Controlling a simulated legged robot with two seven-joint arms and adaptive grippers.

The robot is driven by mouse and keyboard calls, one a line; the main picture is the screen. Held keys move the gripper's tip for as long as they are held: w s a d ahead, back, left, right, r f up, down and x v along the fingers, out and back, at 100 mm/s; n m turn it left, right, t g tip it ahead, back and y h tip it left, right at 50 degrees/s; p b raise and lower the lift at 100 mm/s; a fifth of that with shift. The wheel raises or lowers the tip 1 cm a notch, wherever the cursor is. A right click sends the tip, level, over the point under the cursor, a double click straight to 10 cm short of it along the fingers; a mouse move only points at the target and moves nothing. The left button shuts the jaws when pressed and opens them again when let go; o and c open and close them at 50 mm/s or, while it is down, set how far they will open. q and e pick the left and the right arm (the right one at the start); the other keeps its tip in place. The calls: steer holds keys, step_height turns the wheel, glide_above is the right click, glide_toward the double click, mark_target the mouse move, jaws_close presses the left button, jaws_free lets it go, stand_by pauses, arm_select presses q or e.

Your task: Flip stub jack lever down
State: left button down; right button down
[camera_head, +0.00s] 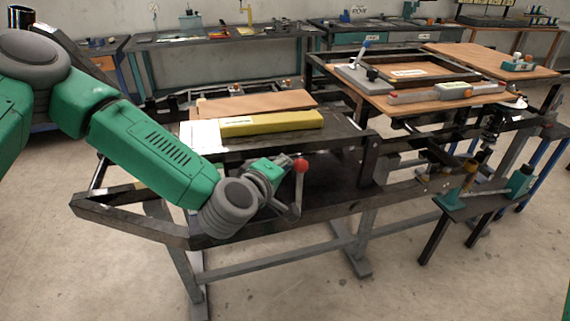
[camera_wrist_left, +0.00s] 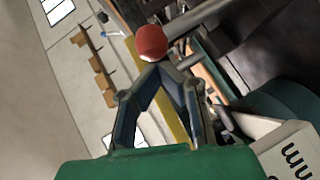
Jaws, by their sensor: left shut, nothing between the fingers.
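The lever shows in the head view as a red ball knob (camera_head: 300,165) on a thin pale rod (camera_head: 299,195). It stands near upright at the front of the dark metal frame. My left gripper (camera_head: 287,161) is just left of the knob, at the end of the green arm. In the left wrist view the red knob (camera_wrist_left: 151,41) is just beyond the tips of my left gripper (camera_wrist_left: 168,64), whose fingers come together with nothing between them. I cannot tell whether they touch the knob. The lever's base is hard to make out. My right gripper is not in view.
A yellow block (camera_head: 270,123) and a brown board (camera_head: 255,102) lie on the frame's top behind the lever. A dark frame bar (camera_head: 340,203) runs below it. A wooden-topped bench (camera_head: 430,98) with tools stands at the right. The floor in front is clear.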

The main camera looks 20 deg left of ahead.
arm_select(q)
steer(key=shift+d, duration=0.3)
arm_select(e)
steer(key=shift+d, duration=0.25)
